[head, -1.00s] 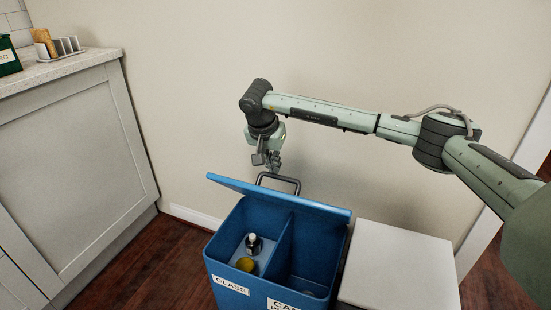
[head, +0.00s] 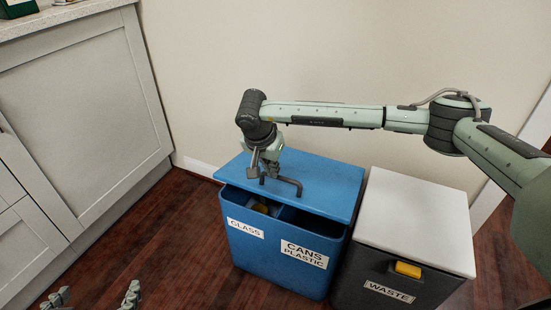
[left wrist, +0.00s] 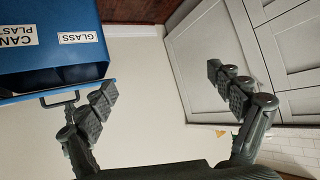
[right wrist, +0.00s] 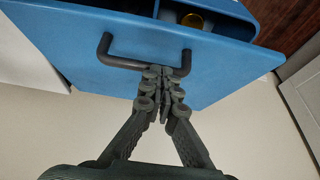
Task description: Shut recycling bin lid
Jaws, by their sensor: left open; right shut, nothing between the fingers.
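The blue recycling bin (head: 270,248), labelled GLASS and CANS PLASTIC, stands on the floor. Its blue lid (head: 330,185) is tilted low over the opening, with a gap along the front. A dark handle (head: 295,184) stands on the lid; it shows in the right wrist view (right wrist: 105,50). My right gripper (head: 268,176) is shut and empty over the lid at the handle. In the right wrist view its fingertips (right wrist: 164,72) overlap the handle's bar; I cannot tell whether they touch. My left gripper (head: 90,297) is open and empty, low at the left; the left wrist view shows its spread fingers (left wrist: 160,80).
A grey waste bin (head: 385,285) with a white lid (head: 415,215) stands close to the blue bin's right. A grey cabinet (head: 80,110) is at the left and a bare wall behind. A yellow item (head: 261,208) shows inside the blue bin. Floor is clear between bin and cabinet.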

